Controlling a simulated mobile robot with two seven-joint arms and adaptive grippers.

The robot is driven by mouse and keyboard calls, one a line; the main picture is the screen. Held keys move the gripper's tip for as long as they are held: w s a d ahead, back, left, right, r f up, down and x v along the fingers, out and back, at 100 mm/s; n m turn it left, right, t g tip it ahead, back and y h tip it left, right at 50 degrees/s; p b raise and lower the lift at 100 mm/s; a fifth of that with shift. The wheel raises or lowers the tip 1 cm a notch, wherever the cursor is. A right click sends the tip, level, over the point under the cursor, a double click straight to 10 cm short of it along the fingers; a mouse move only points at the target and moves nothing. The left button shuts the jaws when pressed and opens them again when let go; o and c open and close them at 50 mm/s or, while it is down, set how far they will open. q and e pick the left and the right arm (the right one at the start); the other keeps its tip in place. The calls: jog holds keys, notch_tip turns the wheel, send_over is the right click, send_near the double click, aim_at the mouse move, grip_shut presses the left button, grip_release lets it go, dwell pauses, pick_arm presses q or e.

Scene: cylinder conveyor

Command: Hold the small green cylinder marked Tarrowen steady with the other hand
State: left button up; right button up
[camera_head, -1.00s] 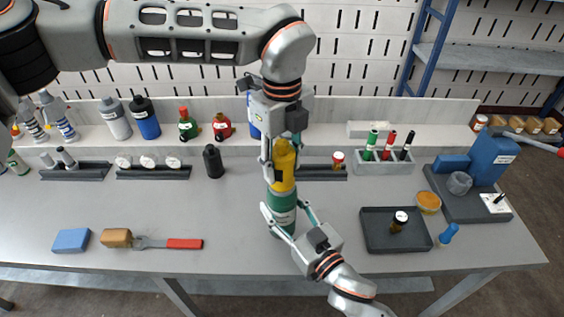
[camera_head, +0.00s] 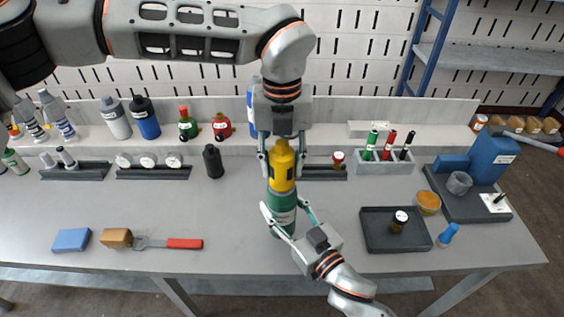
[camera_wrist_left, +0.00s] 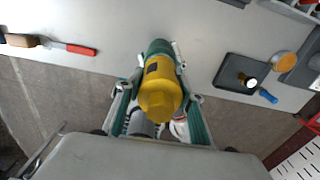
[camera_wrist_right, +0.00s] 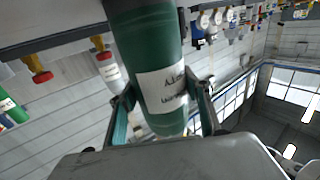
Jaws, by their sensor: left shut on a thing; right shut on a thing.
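The green body and label also show between the fingers in the right wrist view (camera_wrist_right: 146,55). A yellow piece (camera_head: 282,176) with a dark patch sits on top of the cylinder, in line with it. My left gripper (camera_head: 281,158) is shut on the yellow piece from above. The left wrist view shows the yellow piece (camera_wrist_left: 160,92) between the fingers, hiding most of the cylinder.
A blue block (camera_head: 72,240), a brown block (camera_head: 117,238) and a red-handled tool (camera_head: 184,244) lie at the left. Bottles and racks line the back. The table around the cylinder is clear.

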pick_arm(q)
jog(key=shift+m, duration=0.4)
jog(key=m, duration=0.3)
jog(key=shift+m, duration=1.3)
jog(key=shift+m, duration=0.6)
jog(key=o, duration=1.4)
jog(key=shift+o, duration=0.2)
